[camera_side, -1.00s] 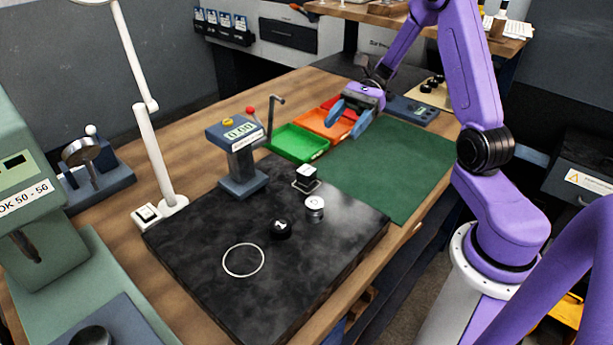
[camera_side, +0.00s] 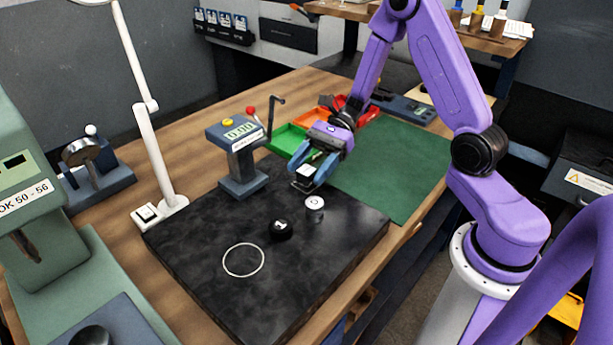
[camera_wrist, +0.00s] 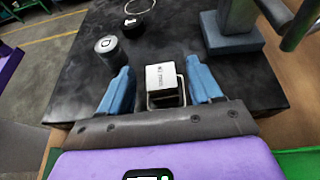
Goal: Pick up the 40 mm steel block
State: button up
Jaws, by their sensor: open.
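The steel block (camera_side: 304,171) has a pale, lettered top and stands in a white square outline on the black plate (camera_side: 200,252). In the wrist view the block (camera_wrist: 162,80) sits between my two blue fingers, with a gap visible on each side. My gripper (camera_side: 309,176) is open and low at the block; it also shows in the wrist view (camera_wrist: 159,78). In the side view the fingers partly hide the block. Whether the fingertips are level with its sides is hard to tell.
A silver cylinder (camera_side: 314,205) and a dark round piece (camera_side: 281,230) stand nearby on the plate. A measuring stand (camera_side: 241,165) with a crank is to the left. A green tray (camera_side: 285,138) lies behind; a green mat (camera_side: 390,175) lies right. The plate's front left is clear.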

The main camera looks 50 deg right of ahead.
aim_at(307, 169)
jog(key=shift+x, duration=1.5)
grip_shut()
jog(key=shift+r, duration=0.1)
jog(key=shift+w+r, duration=0.1)
